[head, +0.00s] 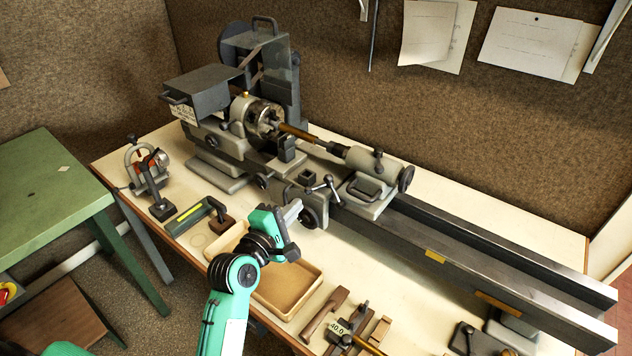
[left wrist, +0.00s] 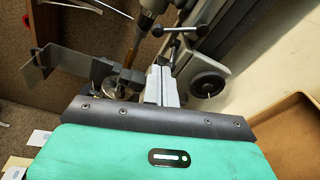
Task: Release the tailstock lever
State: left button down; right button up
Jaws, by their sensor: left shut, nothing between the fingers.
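The grey tailstock (head: 374,166) sits on the lathe bed, with a dark handwheel (head: 406,178) at its right end. A short dark lever (head: 378,158) stands up from its top, and a dark looped handle (head: 366,187) lies at its base. I cannot tell from the picture whether either is clamped. My left gripper (head: 292,211) is shut and empty, in front of the lathe carriage, left of the tailstock and apart from it. Its closed fingers (left wrist: 161,85) also show in the left wrist view. My right gripper is not in view.
A brass rod (head: 298,133) runs from the chuck (head: 262,116) toward the tailstock. A cross-handled carriage lever (head: 326,188) and a carriage handwheel (head: 314,211) stand close to my gripper. A shallow tan tray (head: 290,299) lies below it. Wooden tools lie at the front edge.

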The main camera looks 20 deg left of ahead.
aim_at(334, 189)
pick_arm(q)
jog(key=shift+w+r+n, duration=0.15)
jog(key=shift+r+n, duration=0.1)
jog(key=shift+n, duration=0.05)
jog(key=p+x, duration=0.2)
jog(key=x, duration=0.8)
jog(key=shift+p, duration=0.4)
jog(key=shift+r, duration=0.2)
